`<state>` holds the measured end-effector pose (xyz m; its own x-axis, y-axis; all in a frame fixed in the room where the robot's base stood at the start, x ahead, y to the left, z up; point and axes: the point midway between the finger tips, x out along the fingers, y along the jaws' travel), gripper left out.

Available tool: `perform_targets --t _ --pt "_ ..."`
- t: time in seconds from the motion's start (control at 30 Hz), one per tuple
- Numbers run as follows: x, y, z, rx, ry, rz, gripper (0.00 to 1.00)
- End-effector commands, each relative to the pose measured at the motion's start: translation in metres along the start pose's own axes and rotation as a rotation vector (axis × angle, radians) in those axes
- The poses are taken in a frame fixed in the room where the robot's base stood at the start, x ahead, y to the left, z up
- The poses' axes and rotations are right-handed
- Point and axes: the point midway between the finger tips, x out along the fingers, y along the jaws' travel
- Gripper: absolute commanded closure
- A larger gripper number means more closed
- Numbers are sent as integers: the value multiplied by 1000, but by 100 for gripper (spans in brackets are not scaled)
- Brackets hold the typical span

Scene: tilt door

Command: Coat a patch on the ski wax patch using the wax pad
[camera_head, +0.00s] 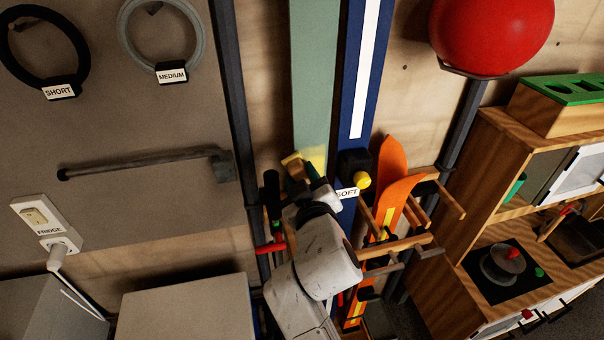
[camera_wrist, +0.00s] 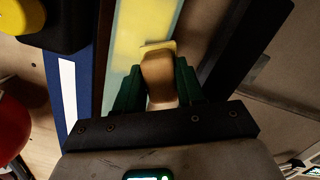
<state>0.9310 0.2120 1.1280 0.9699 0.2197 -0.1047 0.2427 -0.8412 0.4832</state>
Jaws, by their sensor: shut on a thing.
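The ski (camera_head: 312,80) is a tall grey-green strip against the wall. Its lower part has a yellow patch (camera_head: 319,158), which fills much of the strip in the wrist view (camera_wrist: 146,22). My gripper (camera_head: 305,172) is at the lower end of this patch. In the wrist view my gripper (camera_wrist: 159,68) has its dark green fingers shut on the wax pad (camera_wrist: 158,72), a brown block with a thin yellow face at its far end. The pad also shows in the head view (camera_head: 293,163). The yellow face lies over the patch's edge; I cannot tell whether it touches.
A blue board (camera_head: 356,100) with a white stripe stands right of the ski. A black knob-like part with a yellow end (camera_head: 362,180) and a SOFT label (camera_head: 347,193) are close beside my gripper. An orange ski (camera_head: 392,185) and wooden rack (camera_head: 440,195) stand further right.

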Motion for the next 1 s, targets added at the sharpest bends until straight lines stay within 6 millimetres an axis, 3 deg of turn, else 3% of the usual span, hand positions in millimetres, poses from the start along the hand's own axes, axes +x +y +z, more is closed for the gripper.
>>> perform_targets --t 0.5,1.0 --pt "-46 0 4 0 1 -1 86" --pt "-52 0 5 0 1 0 86"
